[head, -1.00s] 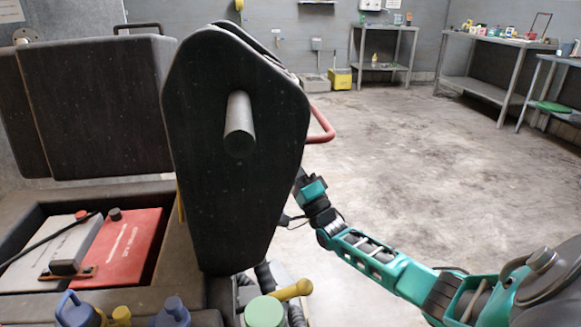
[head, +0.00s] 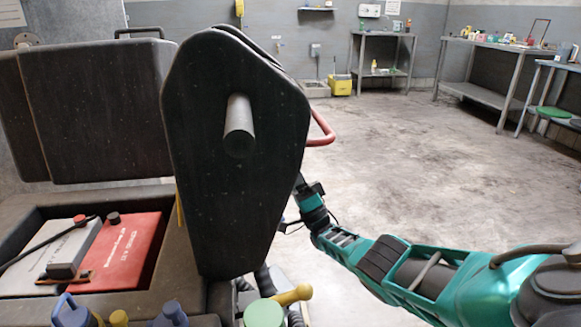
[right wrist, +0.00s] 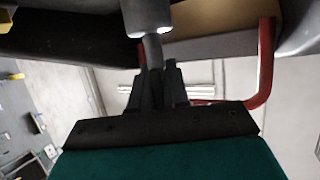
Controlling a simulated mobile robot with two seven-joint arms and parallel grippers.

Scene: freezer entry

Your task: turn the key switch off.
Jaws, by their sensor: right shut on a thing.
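My right arm comes in from the right in the head view, and its far end goes behind a tall black panel (head: 235,190). That panel hides my right gripper in the head view. In the right wrist view, the narrow dark fingers of my right gripper (right wrist: 160,75) are closed around the lower end of a grey stem, which I take to be the key (right wrist: 153,50). A wider grey cylinder (right wrist: 147,15), apparently the key switch's body, is above it. The switch's on or off position cannot be read. My left gripper is not in view.
A red bar (head: 322,128) sticks out beside the black panel and shows close to the gripper in the wrist view (right wrist: 265,65). A red battery (head: 122,250) lies in an open compartment at left. The concrete floor (head: 400,150) is clear; metal tables (head: 485,90) stand farther back.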

